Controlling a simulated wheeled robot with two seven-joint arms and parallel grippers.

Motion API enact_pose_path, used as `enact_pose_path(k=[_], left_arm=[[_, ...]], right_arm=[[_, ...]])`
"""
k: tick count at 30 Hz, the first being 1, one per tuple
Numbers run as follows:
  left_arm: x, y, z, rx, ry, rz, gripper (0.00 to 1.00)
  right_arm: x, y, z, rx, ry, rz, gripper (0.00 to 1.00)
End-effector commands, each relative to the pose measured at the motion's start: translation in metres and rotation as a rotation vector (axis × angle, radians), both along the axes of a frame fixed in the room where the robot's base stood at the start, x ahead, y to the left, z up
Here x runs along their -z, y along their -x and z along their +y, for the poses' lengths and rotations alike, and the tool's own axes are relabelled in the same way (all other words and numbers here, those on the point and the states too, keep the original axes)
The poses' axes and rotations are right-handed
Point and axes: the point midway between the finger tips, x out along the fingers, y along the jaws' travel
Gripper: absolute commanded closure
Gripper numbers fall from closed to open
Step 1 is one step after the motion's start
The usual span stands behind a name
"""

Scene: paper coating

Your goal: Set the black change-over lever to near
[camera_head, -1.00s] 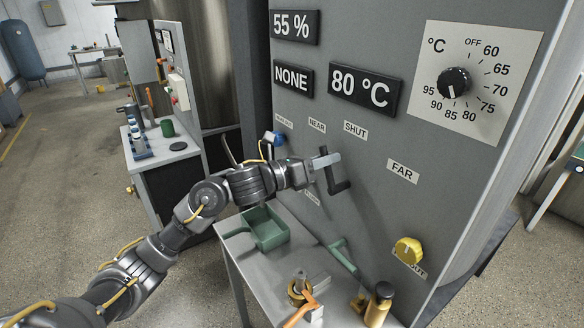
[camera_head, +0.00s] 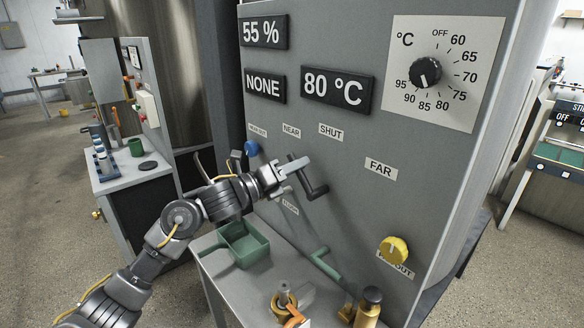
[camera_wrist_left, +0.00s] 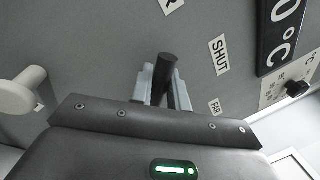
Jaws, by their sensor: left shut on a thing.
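The black change-over lever (camera_head: 311,189) is on the grey panel, below the NEAR label (camera_head: 291,131) and the SHUT label (camera_head: 331,132). Its arm tilts up and left, with the upper end just below NEAR. The FAR label (camera_head: 380,168) is to its right. My left gripper (camera_head: 296,168) is shut on the lever near its upper end. In the left wrist view, the black bar of the lever (camera_wrist_left: 166,68) stands between the light grey fingers (camera_wrist_left: 164,88), with the SHUT label (camera_wrist_left: 219,56) to the right. My right gripper is not in view.
A blue knob (camera_head: 251,148) is left of the lever and a yellow knob (camera_head: 394,250) is low on the right. Below are a green scoop-like tray (camera_head: 243,243), a green handle (camera_head: 325,264) and brass fittings (camera_head: 369,305). A dial (camera_head: 425,72) is at the upper right.

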Motion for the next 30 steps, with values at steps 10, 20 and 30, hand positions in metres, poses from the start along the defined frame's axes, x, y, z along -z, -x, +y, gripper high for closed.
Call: enact_pose_path(k=[10,20,30], left_arm=[[0.000,0.000,0.003,-0.004,0.002,0.000,0.64],[0.003,0.004,0.009,-0.004,-0.001,-0.001,0.64],[0.014,0.040,0.060,-0.005,-0.002,-0.001,0.64]], right_arm=[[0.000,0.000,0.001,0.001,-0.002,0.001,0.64],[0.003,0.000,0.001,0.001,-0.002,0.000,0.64],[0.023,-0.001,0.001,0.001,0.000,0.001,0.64]])
